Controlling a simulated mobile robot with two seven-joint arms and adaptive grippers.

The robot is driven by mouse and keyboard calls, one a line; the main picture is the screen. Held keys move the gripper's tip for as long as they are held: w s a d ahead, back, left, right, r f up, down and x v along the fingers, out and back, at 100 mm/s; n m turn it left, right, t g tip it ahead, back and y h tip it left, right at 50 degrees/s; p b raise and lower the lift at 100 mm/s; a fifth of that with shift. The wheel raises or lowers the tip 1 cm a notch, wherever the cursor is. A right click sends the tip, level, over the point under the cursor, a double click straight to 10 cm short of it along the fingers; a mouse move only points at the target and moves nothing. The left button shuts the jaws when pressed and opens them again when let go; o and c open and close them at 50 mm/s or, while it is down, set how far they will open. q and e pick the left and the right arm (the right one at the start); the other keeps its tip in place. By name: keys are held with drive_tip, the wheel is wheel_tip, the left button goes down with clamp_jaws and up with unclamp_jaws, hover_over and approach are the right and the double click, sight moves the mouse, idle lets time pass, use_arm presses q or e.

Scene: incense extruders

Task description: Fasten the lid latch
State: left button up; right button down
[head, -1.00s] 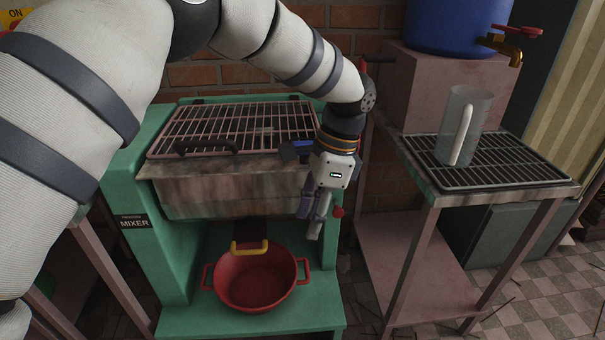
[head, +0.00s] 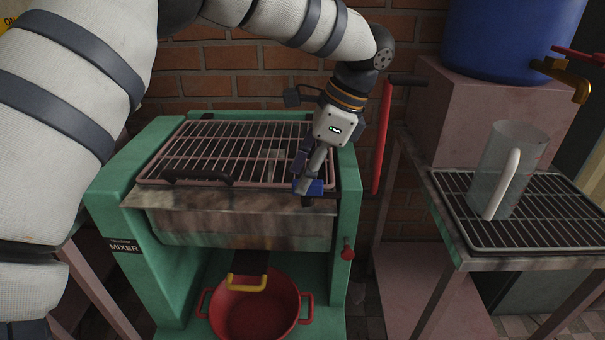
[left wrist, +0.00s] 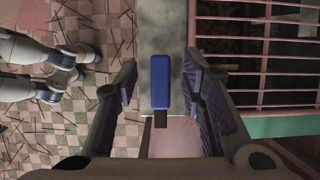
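The green mixer (head: 164,300) stands in front of me. Its barred lid (head: 225,155) lies flat on top, with a dark handle (head: 198,178) at the front. The blue lid latch (head: 312,187) is at the lid's front right corner, partly hidden by my left gripper (head: 303,188). In the left wrist view the latch (left wrist: 160,82) is a blue block with a dark lower end. It shows between the spread fingers of my left gripper (left wrist: 160,90), with a gap on each side. I cannot tell whether the fingers are level with it. My right gripper is not visible.
A red two-handled pot (head: 252,312) stands below the mixer basin. A red knob (head: 348,254) sticks out at the mixer's right side. On the right, a rack table (head: 470,240) bears a clear jug (head: 508,165), and a blue barrel (head: 510,40) stands behind.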

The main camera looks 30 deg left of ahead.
use_arm(q)
drive_tip(key=shift+s+a+f, duration=0.1)
drive_tip(key=shift+a+f, duration=0.1)
drive_tip(key=shift+f, duration=0.4)
clamp_jaws()
